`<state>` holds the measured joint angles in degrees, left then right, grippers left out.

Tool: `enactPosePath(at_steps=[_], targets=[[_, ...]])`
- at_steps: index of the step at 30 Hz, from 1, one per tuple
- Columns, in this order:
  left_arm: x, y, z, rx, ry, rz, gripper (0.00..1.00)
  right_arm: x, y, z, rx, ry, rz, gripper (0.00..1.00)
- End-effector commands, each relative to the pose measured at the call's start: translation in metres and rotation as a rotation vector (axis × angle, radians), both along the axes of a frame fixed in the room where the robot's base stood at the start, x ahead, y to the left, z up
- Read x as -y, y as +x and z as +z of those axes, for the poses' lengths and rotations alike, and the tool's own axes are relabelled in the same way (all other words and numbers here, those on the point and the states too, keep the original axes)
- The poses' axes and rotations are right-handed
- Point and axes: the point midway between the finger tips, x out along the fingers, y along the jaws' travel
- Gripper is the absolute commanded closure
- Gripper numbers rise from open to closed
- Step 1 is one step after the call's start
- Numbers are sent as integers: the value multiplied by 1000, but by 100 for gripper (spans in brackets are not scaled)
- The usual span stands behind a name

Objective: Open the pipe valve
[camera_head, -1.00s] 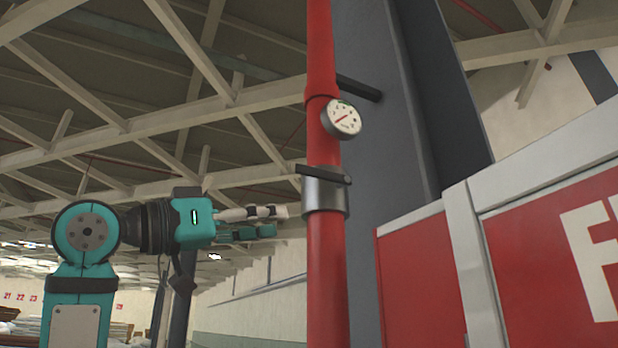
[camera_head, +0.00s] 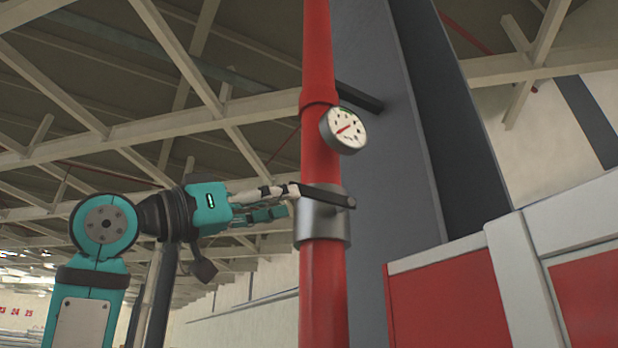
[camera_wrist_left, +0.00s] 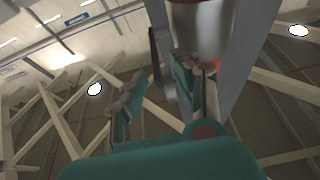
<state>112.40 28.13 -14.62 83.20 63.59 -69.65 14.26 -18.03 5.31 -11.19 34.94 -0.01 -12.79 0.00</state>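A red vertical pipe (camera_head: 322,290) carries a silver valve collar (camera_head: 322,228) with a dark bar handle (camera_head: 328,196) across its upper part. My left gripper (camera_head: 288,199) is at the left side of the collar, its fingertips close to the handle's left end; I cannot tell whether they touch it. In the left wrist view, the left gripper's two fingers (camera_wrist_left: 155,95) are spread apart. The silver collar (camera_wrist_left: 200,35) is just beyond them, and a dark bar, apparently the handle (camera_wrist_left: 155,55), shows between them. My right gripper is in no view.
A round pressure gauge (camera_head: 343,130) is on the pipe above the valve. A grey column (camera_head: 385,170) stands right behind the pipe. A red and white cabinet (camera_head: 450,300) is at the lower right. Open space lies left of the pipe.

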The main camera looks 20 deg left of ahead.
Motion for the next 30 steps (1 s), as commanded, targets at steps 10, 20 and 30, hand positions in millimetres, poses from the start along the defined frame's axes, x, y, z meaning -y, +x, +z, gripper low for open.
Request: enactPosePath(at_steps=[10,20,30], targets=[[31,38,23,0,0,-1,69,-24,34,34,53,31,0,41],[34,43,23,2,0,-1,69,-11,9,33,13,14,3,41],[34,43,23,2,0,-1,100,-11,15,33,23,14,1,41]])
